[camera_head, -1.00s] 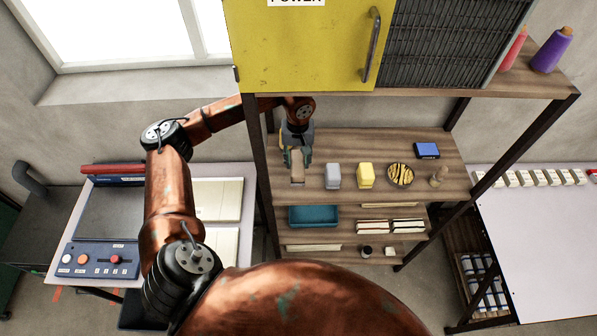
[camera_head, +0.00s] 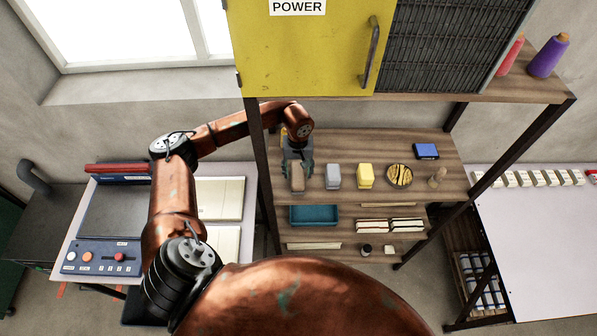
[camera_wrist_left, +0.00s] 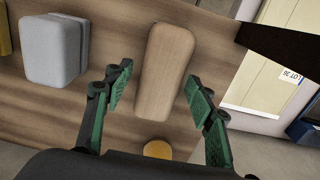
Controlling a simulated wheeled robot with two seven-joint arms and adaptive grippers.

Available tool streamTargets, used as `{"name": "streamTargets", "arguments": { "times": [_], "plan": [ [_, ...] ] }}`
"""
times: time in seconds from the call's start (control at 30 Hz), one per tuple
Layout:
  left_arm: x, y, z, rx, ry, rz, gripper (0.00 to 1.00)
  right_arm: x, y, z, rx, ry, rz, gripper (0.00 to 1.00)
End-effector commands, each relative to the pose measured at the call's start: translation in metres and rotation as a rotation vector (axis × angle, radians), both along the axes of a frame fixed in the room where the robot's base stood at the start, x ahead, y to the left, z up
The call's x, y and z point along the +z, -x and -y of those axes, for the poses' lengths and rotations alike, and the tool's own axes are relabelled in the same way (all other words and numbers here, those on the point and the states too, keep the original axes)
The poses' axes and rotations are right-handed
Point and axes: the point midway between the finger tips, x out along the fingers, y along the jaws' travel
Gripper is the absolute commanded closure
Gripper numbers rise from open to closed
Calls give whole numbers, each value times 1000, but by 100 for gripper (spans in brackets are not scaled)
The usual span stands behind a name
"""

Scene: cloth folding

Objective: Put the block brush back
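The block brush seems to be the plain wooden block (camera_head: 297,183) at the left end of the upper shelf board (camera_head: 385,148); its bristles are hidden. In the left wrist view the block (camera_wrist_left: 165,70) lies lengthwise between the finger lines of my left gripper (camera_wrist_left: 157,78). Strips of shelf show between the block and both green fingers, so the gripper is open. In the head view my left gripper (camera_head: 298,168) is right at the block's far part. I cannot tell the block's height off the board. My right gripper is not in view.
To the right stand a grey block (camera_head: 333,177), a yellow block (camera_head: 365,177), a striped round thing (camera_head: 399,176) and a blue box (camera_head: 427,151). A teal tray (camera_head: 314,215) is on the board below.

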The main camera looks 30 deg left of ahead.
Motion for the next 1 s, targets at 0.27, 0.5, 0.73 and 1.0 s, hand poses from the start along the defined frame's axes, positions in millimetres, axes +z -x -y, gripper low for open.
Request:
{"name": "streamTargets", "arguments": {
  "times": [0.27, 0.5, 0.73, 1.0],
  "plan": [
    [1, 0, 0, 0, -1, 1, 47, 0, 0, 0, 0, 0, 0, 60],
    [26, -1, 0, 0, 0, 4, 47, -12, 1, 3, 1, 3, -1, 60],
    [61, -1, 0, 0, -1, 3, 47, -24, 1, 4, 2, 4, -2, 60],
    [76, 0, 0, 1, 0, 0, 47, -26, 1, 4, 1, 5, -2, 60]
  ]
}}
